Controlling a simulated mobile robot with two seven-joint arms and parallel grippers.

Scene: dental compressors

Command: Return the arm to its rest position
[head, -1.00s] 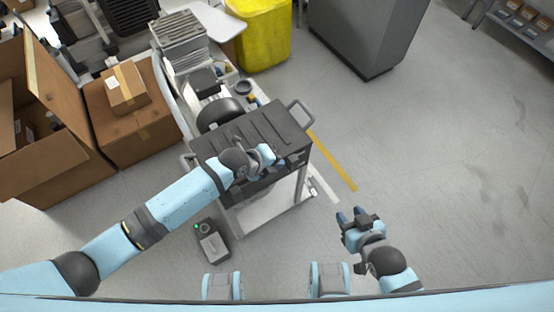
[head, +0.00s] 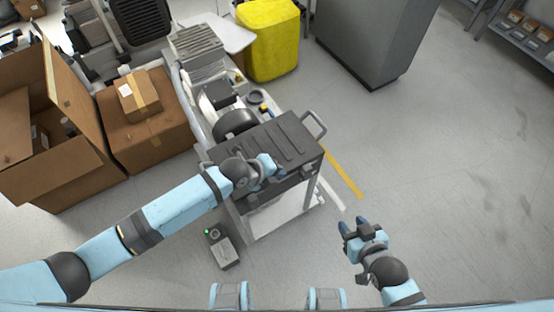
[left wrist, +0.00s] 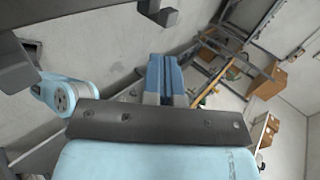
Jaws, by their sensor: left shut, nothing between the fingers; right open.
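My left arm reaches in from the left in the head view, and my left gripper (head: 276,168) is over the front part of the dark cart top (head: 283,138). In the left wrist view the blue fingers of my left gripper (left wrist: 165,78) are together with nothing between them. My right gripper (head: 357,228) is to the right of the cart, over the bare floor. Its two blue fingers are apart and it is empty.
A compressor (head: 236,122) stands behind the cart. A small grey box with a green light (head: 222,248) lies on the floor. Cardboard boxes (head: 150,135) are on the left, a yellow bin (head: 270,42) and grey cabinet (head: 370,40) at the back. The right floor is clear.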

